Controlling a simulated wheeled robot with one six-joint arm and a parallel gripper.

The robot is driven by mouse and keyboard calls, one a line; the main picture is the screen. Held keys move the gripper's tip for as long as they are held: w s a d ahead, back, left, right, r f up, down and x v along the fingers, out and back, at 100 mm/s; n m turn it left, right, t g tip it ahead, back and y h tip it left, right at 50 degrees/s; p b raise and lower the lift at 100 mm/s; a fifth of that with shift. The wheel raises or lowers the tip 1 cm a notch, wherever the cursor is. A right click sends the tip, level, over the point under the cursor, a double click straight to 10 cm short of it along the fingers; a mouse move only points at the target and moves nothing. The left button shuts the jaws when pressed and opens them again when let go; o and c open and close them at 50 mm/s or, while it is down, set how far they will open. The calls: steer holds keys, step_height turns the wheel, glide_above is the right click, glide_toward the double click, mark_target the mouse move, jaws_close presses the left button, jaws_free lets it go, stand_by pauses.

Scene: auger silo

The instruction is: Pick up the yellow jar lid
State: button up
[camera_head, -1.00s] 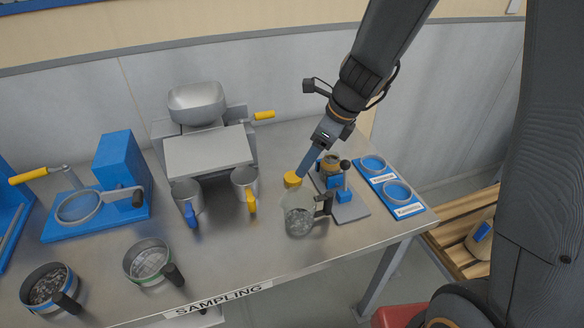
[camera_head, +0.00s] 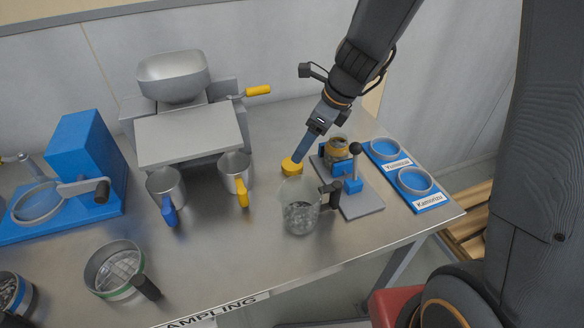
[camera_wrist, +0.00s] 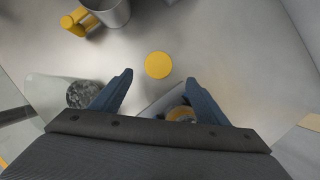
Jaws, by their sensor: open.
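The yellow jar lid (camera_wrist: 158,65) lies flat on the metal table in the wrist view, just beyond my fingertips and about midway between them. My gripper (camera_wrist: 158,80) is open, its two blue fingers spread apart with nothing between them. In the head view the lid (camera_head: 292,166) sits behind the glass jug, and my gripper (camera_head: 298,158) points down at it from the upper right. One finger partly overlaps the lid there. I cannot tell the exact height of the fingertips above the lid.
A glass jug (camera_head: 300,212) stands in front of the lid. A clamp stand (camera_head: 358,205) holding a jar (camera_head: 338,150) is to the right. A metal cup with a yellow handle (camera_head: 236,172) is to the left. Blue ring trays (camera_head: 431,200) lie far right.

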mark_target(292, 164)
steer(key=x, duration=0.8)
steer(key=shift+s+a, duration=0.1)
steer(key=shift+a, duration=0.2)
steer(key=shift+r, duration=0.1)
steer(key=shift+c, duration=0.2)
steer(key=c, duration=1.1)
